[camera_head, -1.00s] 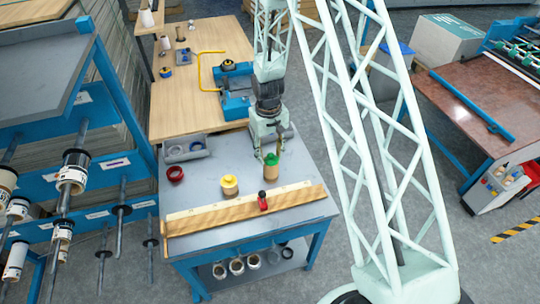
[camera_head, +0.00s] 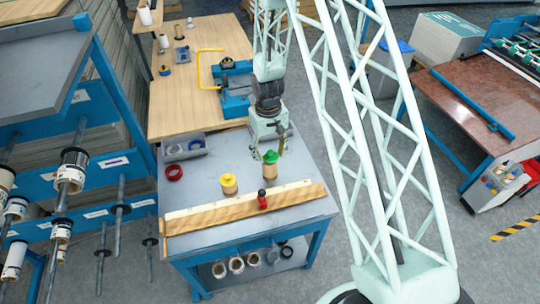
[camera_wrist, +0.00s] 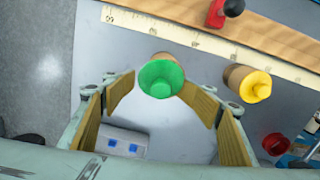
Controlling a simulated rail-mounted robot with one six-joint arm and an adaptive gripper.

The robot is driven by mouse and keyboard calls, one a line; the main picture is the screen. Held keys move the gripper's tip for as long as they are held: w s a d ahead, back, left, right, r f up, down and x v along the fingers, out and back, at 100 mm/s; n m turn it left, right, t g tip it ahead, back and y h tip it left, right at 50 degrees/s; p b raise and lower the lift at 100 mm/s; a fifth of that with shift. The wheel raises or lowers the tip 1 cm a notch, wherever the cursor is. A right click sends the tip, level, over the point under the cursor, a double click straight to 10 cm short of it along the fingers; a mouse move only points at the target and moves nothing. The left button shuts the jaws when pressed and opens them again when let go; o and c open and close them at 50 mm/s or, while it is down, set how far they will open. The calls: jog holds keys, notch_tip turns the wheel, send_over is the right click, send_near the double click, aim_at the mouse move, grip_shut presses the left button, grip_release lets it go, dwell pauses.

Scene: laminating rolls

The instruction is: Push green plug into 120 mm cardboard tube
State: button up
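The green plug (camera_head: 271,157) sits on top of the upright cardboard tube (camera_head: 270,172) on the grey table, its flange and knob showing above the rim. How deep it goes into the tube is hidden. In the wrist view the green plug (camera_wrist: 160,79) covers most of the tube, whose side (camera_wrist: 162,57) shows just behind it. My gripper (camera_head: 268,150) is open just behind and above the plug. In the wrist view my gripper's (camera_wrist: 158,86) tan finger pads stand apart on either side of the plug, with nothing held between them.
A second tube with a yellow plug (camera_head: 229,183) stands to the left. A wooden ruler board (camera_head: 200,215) with a red-handled tool (camera_head: 263,200) lies along the front edge. A red ring (camera_head: 174,173) and a grey tray (camera_head: 186,155) are at the left. The table right of the tube is clear.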

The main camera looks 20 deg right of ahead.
jog(key=shift+w+r, duration=0.1)
jog(key=shift+r, duration=0.1)
jog(key=shift+a+r, duration=0.15)
jog(key=shift+r, duration=5.65)
jog(key=r, duration=0.1)
notch_tip(320, 180, up, 11)
jog(key=t+b, duration=0.1)
jog(key=b, duration=0.3)
send_over(269, 151)
jog(key=s, duration=0.5)
jog(key=s+r+t+b, duration=0.1)
jog(key=s+r+b, duration=0.3)
jog(key=s+r, duration=0.7)
jog(key=s+r+m+t+b, duration=0.1)
jog(key=s+b, duration=0.7)
jog(key=s, duration=1.9)
jog(key=shift+s+d+m+t, duration=0.15)
jog(key=shift+d+m+t, duration=0.15)
jog(key=shift+t, duration=0.2)
